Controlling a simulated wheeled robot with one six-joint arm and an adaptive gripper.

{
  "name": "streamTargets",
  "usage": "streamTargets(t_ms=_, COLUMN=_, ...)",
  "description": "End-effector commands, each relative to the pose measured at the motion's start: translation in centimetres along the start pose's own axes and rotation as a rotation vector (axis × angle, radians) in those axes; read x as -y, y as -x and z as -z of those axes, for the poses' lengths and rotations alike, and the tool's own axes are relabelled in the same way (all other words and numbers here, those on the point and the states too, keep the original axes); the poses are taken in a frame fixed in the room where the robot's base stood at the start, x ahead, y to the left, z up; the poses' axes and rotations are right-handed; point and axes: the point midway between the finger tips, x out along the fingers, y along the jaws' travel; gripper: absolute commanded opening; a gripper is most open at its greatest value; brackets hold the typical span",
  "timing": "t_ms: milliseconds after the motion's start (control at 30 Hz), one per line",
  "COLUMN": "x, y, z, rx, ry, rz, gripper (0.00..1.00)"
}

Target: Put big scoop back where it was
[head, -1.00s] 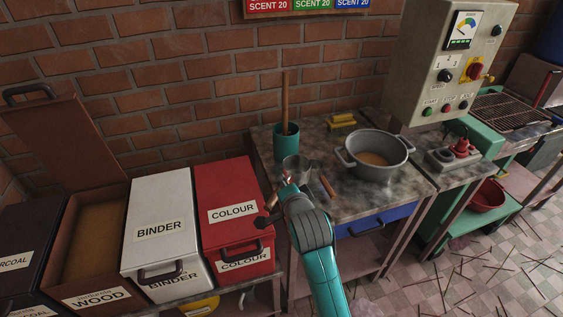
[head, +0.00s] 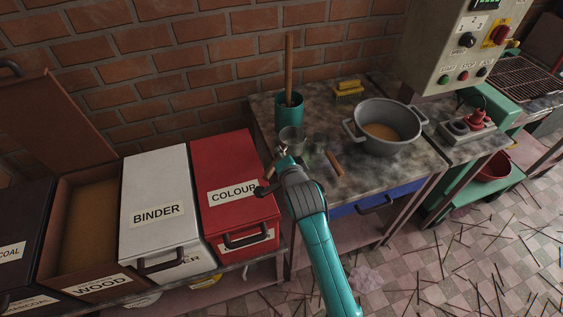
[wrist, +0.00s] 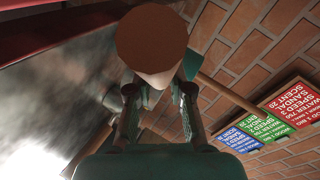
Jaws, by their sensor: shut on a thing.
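My gripper (head: 283,155) is low over the left front of the worktable, near the red COLOUR bin. In the wrist view, its fingers (wrist: 155,95) are shut on a brown handle (wrist: 152,38), seen end-on, which I take to be the big scoop's. A brown knob-like end (head: 261,190) sticks out to the left of the gripper in the head view. A grey metal cup shape (head: 292,136) shows just beyond the fingers. I cannot tell whether it is the held scoop's bowl. A second brown handle (head: 333,163) lies on the tabletop to the right.
The worktable (head: 395,173) holds a teal cup (head: 289,109) with a tall wooden stick, a grey pot (head: 386,127) and a yellow brush (head: 348,88). The red COLOUR bin (head: 229,167) and white BINDER bin (head: 157,190) stand left. A control box (head: 466,42) overhangs at right.

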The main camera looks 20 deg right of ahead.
Motion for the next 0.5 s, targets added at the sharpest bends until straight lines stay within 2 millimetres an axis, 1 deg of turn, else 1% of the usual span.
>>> streamTargets(t_ms=200, x=-2.4, y=-1.0, z=-1.1, rx=0.001, ry=0.001, rz=-0.002, gripper=0.0)
streamTargets(t_ms=300, x=-2.7, y=-1.2, z=-1.3, rx=0.0, ry=0.001, rz=0.0, gripper=0.0)
streamTargets(t_ms=500, x=-2.7, y=-1.2, z=-1.2, rx=0.0, ry=0.0, rz=0.001, gripper=0.0)
